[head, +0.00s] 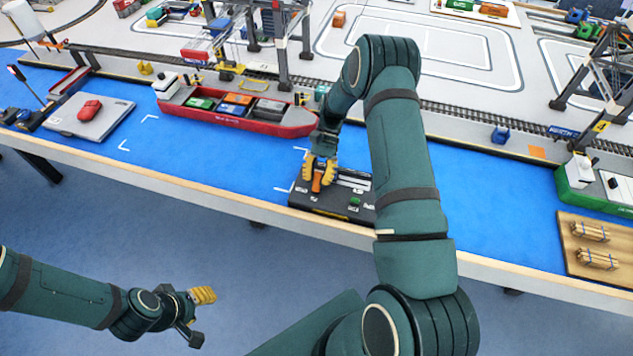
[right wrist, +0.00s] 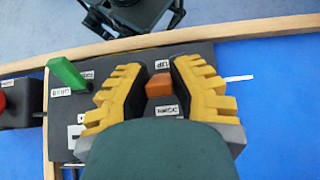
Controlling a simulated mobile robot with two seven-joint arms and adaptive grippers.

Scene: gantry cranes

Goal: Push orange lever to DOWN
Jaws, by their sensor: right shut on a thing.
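A dark control box (head: 300,200) stands at the front edge of the blue table. Its orange lever (head: 318,181) shows between the yellow fingers of my right gripper (head: 320,170). In the right wrist view, the orange lever (right wrist: 160,86) sits between the two finger pads of the right gripper (right wrist: 160,90), which is shut on it. An UP label shows above the lever, and another label is partly visible below it. A green lever (right wrist: 68,73) stands to the left. My left gripper (head: 200,316) is empty in front of the table, its fingers apart.
A red ship (head: 240,121) with containers lies behind the box. A grey platform (head: 75,125) with a red car is at the left. A green ship (head: 580,190) and a wooden tray (head: 575,225) are at the right. Blue surface is clear either side of the box.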

